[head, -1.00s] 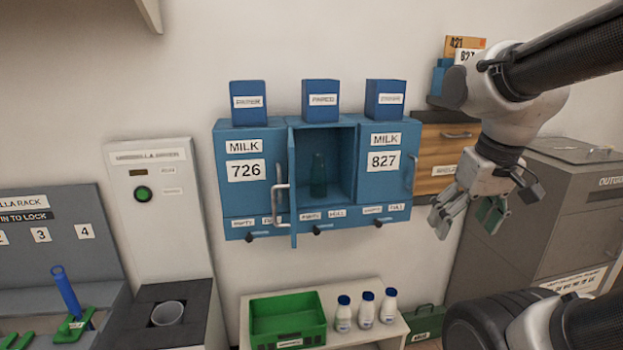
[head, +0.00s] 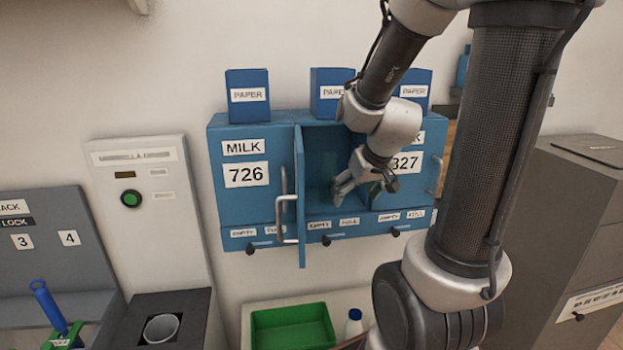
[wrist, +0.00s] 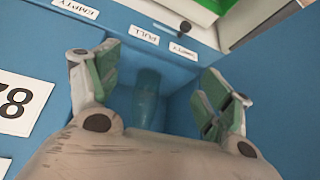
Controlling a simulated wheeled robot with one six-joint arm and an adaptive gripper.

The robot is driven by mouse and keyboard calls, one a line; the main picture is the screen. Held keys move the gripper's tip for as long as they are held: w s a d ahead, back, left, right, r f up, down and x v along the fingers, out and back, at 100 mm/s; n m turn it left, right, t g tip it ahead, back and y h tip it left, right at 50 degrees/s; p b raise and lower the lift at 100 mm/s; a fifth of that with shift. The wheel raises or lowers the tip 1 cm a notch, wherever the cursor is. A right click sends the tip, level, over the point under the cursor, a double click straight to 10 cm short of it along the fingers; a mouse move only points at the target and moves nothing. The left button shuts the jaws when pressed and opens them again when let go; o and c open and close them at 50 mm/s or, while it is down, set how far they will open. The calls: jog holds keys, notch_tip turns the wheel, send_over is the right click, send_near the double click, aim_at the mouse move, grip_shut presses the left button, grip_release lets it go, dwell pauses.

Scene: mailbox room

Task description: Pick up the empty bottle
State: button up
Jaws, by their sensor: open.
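The empty bottle is a teal-green glass bottle (wrist: 148,95) inside the open middle compartment of the blue milk cabinet (head: 245,205). In the head view my gripper and arm hide most or all of it. My gripper (head: 363,188) is at the mouth of this compartment. In the wrist view my gripper (wrist: 160,78) is open, with its green-padded fingers spread to either side of the bottle. The bottle appears between the fingers, apart from both; how deep it lies between them is hard to tell.
The compartment's door (head: 300,195) stands open on the left, its handle (head: 285,205) sticking out. Cabinet 827 is at the right, partly behind my arm. Blue paper boxes (head: 247,95) stand on top. Below are a green crate (head: 292,326) and a white bottle (head: 354,323).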

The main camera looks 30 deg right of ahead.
aim_at(330, 179)
jog(key=shift+t, duration=0.3)
jog(key=w, duration=0.4)
jog(key=w+d, duration=0.1)
jog(key=w, duration=0.7)
jog(key=shift+w+d+r, duration=0.2)
jog(key=shift+w, duration=0.05)
jog(key=x, duration=0.5)
jog(key=c, duration=1.3)
jog(key=shift+r, duration=0.25)
